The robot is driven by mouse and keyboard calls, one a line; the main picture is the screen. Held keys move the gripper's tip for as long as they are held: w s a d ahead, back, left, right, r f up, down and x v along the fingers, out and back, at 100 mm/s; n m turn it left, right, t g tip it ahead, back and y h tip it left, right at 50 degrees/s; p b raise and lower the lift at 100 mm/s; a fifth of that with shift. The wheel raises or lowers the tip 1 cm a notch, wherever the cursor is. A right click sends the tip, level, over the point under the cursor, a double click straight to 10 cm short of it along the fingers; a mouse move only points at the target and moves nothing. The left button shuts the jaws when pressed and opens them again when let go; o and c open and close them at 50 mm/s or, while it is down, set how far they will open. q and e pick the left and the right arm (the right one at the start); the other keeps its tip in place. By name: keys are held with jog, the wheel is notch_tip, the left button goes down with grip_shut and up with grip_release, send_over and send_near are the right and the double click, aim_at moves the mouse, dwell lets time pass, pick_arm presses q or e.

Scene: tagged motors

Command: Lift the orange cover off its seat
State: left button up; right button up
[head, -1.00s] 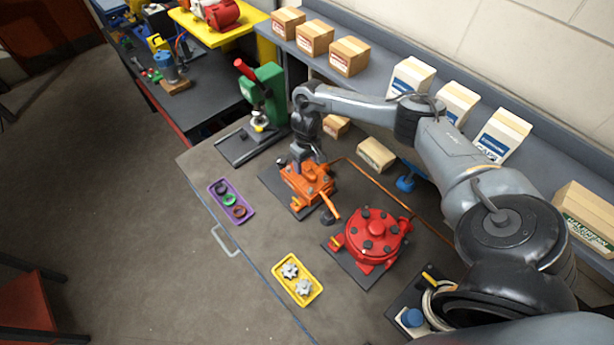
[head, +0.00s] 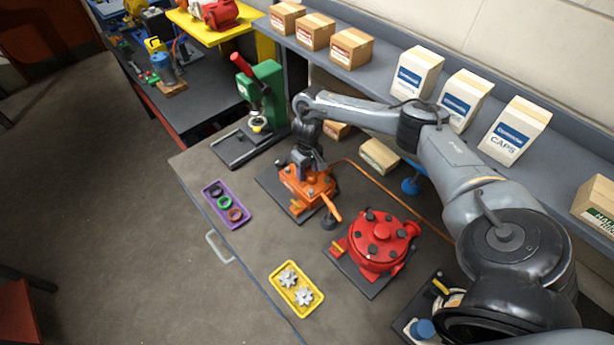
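The orange cover (head: 311,187) is part of an orange unit on a dark base plate (head: 275,190) in the middle of the workbench. An orange handle or pipe sticks out of the unit to the lower right. My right gripper (head: 307,168) points down from above, right at the top of the orange cover. Its fingers are small and merge with the unit, so I cannot tell whether they are closed on it. The cover looks level and down on the unit. My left gripper is not in view.
A red round housing (head: 376,240) stands close to the right. A purple tray (head: 228,204) with rings and a yellow tray (head: 297,290) with gears lie in front. A green press (head: 262,95) stands behind left. Boxes (head: 417,73) line the shelf. Bench between trays is clear.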

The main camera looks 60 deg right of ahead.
grip_shut()
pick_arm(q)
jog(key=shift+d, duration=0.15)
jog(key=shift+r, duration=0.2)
pick_arm(e)
jog(key=shift+r, duration=0.15)
